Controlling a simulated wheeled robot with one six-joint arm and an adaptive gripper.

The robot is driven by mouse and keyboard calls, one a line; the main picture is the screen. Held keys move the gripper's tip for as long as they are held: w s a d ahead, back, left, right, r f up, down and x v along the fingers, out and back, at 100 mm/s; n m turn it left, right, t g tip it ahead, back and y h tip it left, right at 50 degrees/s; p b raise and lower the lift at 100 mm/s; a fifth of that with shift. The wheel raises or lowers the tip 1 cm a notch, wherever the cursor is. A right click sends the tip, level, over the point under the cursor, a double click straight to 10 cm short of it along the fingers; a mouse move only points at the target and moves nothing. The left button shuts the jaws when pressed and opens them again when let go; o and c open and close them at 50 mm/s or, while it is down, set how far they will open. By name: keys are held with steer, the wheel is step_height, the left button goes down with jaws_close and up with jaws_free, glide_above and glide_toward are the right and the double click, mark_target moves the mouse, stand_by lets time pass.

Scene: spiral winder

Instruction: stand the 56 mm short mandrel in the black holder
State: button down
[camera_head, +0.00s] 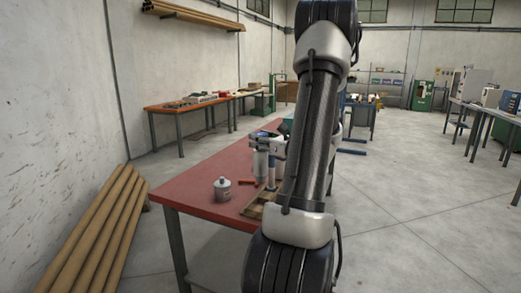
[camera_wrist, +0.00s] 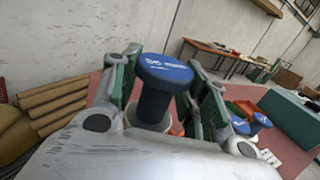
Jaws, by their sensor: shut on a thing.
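My gripper (camera_wrist: 165,82) is shut on a mandrel with a blue knob (camera_wrist: 164,72) and a pale grey body (camera_wrist: 148,116). White lettering on the knob is too small to read for certain, so I cannot confirm its size. In the head view the mandrel's grey body (camera_head: 261,166) hangs or stands upright above the red table, left of my arm; I cannot tell if it touches anything below. I cannot make out the black holder in either view; my arm and gripper cover part of the table.
Other blue-topped pieces (camera_wrist: 261,120) and a teal box (camera_wrist: 291,118) lie beyond my gripper.

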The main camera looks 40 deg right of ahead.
mark_target(260, 134)
steer(key=shift+r, duration=1.85)
